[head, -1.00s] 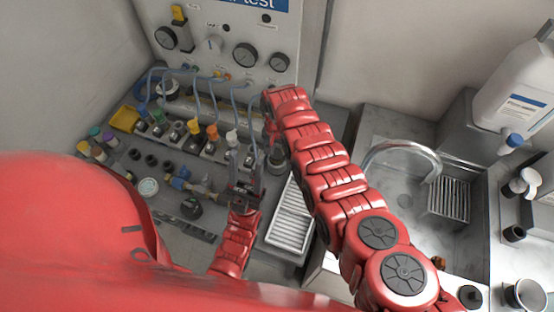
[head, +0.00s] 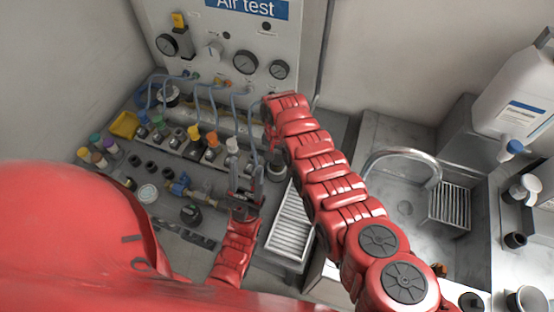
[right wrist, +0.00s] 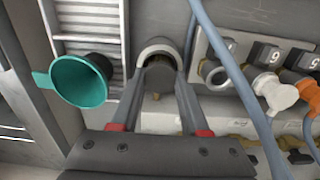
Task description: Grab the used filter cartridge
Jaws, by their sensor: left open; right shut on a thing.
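In the right wrist view my right gripper (right wrist: 160,88) is shut on a pale grey, round-rimmed cylinder (right wrist: 157,47), which I take to be the used filter cartridge. Its lower part is dark and partly hidden between the fingers. In the head view my right forearm covers most of this gripper; a grey round part (head: 276,171) shows just below it. My left gripper (head: 245,174) is open and empty, over the bench in front of the valve row.
Blue hoses (head: 237,105) run down from the gauge panel (head: 215,45) to capped fittings (head: 194,133), close to my grippers. A sink (head: 405,208) is at right.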

